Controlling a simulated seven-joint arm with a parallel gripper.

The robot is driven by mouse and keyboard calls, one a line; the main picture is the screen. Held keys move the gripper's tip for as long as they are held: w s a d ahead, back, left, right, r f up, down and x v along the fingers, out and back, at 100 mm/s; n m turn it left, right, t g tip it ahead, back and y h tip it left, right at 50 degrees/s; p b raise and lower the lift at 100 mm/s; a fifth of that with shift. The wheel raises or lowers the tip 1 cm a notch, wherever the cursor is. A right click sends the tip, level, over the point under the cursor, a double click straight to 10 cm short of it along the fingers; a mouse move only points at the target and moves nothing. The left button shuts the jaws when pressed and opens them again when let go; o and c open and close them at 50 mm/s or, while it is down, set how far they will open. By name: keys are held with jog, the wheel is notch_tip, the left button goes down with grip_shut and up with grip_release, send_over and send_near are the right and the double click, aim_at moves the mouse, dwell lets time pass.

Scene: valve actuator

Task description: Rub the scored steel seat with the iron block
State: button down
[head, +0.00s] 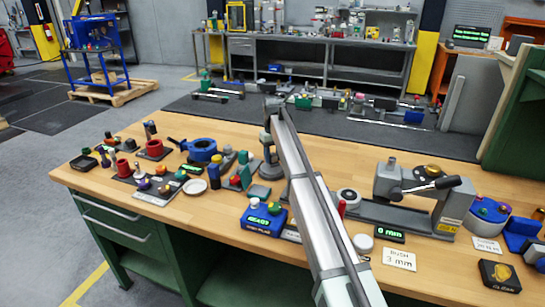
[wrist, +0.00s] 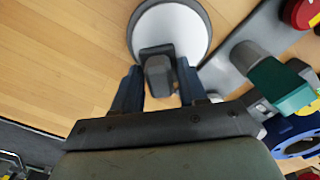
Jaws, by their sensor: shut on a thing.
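My gripper (wrist: 158,84) is shut on a dark grey block, the iron block (wrist: 157,66), which sits between its two dark blue fingers in the wrist view. Beyond it is a round pale disc with a dark rim, which looks like the steel seat (wrist: 182,32). The block overlaps the near part of the disc in the picture. I cannot tell whether they touch, and no score marks can be made out. In the head view my arm reaches over the bench, and the round dark base of the seat (head: 269,174) shows below its far end.
A blue display box (head: 264,220) stands nearer the front edge. A grey vise-like fixture (head: 405,185) is at the right. Bare wooden bench top (wrist: 60,50) shows left of the seat.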

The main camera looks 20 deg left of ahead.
jog(key=shift+s, duration=3.1)
notch_tip(320, 180, up, 3)
jog(key=shift+w+r, duration=0.15)
notch_tip(320, 180, up, 5)
jog(key=shift+f, duration=0.1)
jog(key=shift+d, duration=0.1)
